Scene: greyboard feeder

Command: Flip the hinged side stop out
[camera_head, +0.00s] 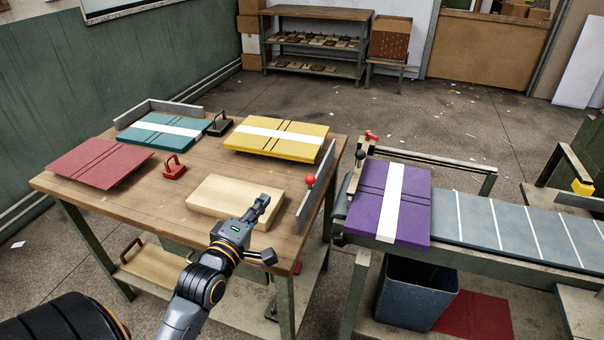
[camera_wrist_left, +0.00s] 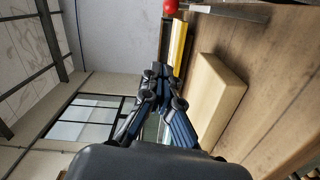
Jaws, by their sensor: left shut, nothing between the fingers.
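A long grey metal plate (camera_head: 317,187), which looks like the side stop, stands on edge along the right side of the wooden table. A red ball knob (camera_head: 310,180) sits on its near face. My left gripper (camera_head: 262,203) is shut and empty, left of the plate and apart from it. In the left wrist view the shut fingers (camera_wrist_left: 157,72) point up the picture, beside the block (camera_wrist_left: 218,96). The red knob (camera_wrist_left: 170,7) is cut by the top edge there. The stop's hinge cannot be made out. My right gripper is not in view.
Yellow (camera_head: 276,137), teal (camera_head: 162,131) and red (camera_head: 100,163) boards lie on the table, with red (camera_head: 174,168) and black (camera_head: 219,123) handled blocks. A feeder bed (camera_head: 512,228) with a purple board (camera_head: 392,203) stands right, across a narrow gap.

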